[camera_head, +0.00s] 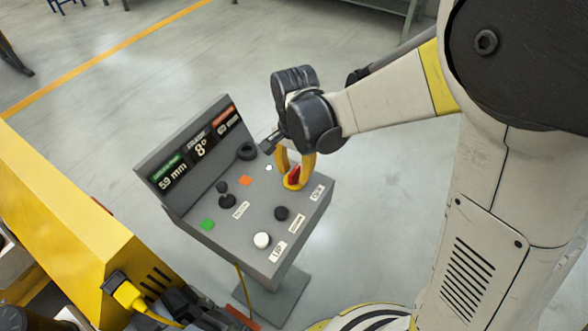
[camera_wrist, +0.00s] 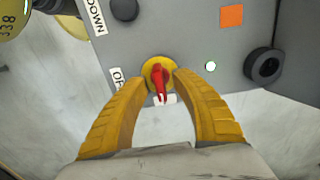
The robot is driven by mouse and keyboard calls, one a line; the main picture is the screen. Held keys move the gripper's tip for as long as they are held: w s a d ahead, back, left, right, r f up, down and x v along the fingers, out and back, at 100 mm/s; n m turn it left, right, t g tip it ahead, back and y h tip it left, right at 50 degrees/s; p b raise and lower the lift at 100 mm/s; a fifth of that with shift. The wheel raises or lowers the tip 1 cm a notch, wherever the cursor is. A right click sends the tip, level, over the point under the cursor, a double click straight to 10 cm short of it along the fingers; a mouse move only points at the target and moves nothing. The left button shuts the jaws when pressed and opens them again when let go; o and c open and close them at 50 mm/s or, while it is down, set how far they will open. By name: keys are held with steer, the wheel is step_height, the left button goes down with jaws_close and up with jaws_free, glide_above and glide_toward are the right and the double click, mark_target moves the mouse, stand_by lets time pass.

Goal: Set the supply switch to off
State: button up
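The supply switch is a red handle (camera_wrist: 158,80) on a yellow disc, on the grey control panel (camera_head: 262,205); its red part also shows in the head view (camera_head: 294,174). In the wrist view the handle points down toward a white label (camera_wrist: 166,100), partly covered by its tip. A partly hidden label reading "OF" (camera_wrist: 117,78) lies left of the switch. My gripper (camera_wrist: 160,86) is open, with one yellow finger on each side of the switch. I cannot tell whether the fingers touch it. My gripper (camera_head: 293,168) is over the panel's right corner in the head view.
The panel also bears a black joystick (camera_head: 226,198), a white button (camera_head: 262,240), a black button (camera_head: 281,213), a black ring-shaped knob (camera_wrist: 264,65) and green and orange squares. Its upright display (camera_head: 190,155) stands behind.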

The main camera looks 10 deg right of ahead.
jaws_close()
